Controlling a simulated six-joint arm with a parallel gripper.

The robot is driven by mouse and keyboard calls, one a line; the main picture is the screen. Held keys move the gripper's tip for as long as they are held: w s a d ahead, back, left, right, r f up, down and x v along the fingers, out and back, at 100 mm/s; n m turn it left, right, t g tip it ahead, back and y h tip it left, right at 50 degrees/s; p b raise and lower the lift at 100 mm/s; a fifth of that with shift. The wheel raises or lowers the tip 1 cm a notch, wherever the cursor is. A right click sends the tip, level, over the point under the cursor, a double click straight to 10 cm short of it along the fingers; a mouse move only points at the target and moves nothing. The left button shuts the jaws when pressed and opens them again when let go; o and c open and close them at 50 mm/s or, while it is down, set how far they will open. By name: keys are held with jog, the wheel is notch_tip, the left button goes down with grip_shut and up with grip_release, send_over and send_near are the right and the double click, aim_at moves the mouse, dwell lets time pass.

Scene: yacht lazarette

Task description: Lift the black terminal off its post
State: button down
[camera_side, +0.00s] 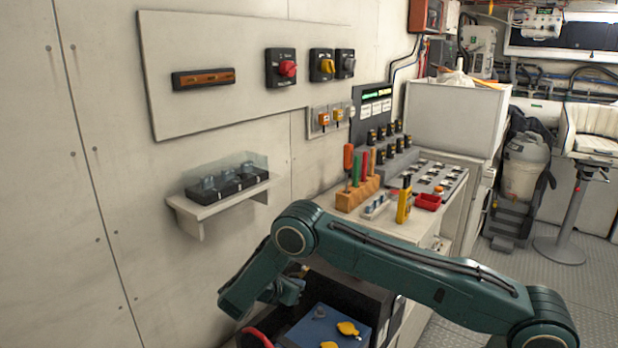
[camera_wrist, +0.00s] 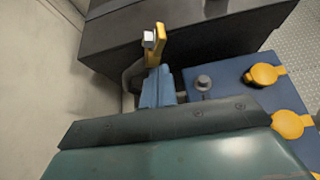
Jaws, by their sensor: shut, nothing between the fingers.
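The blue battery (camera_side: 318,328) stands low at the bottom of the side view, with its dark grey post (camera_side: 320,311) on top. In the wrist view the post (camera_wrist: 203,83) shows bare, with no clamp around it. My gripper (camera_side: 292,290) is shut and empty beside the battery's left side.
Yellow caps (camera_side: 348,329) sit on the battery. A red cable (camera_side: 257,337) loops at its near left. A dark box wall (camera_wrist: 190,40) rises behind the battery. The pale wall is close on the left. A bench with tools (camera_side: 357,195) stands behind my arm.

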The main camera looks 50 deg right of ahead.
jog(key=w+a+r, duration=0.2)
jog(key=a+r, duration=0.1)
jog(key=a, duration=0.5)
jog(key=shift+w+a+r, duration=0.2)
jog(key=shift+w+r, duration=0.15)
jog(key=shift+r, duration=0.05)
jog(key=shift+r, duration=0.1)
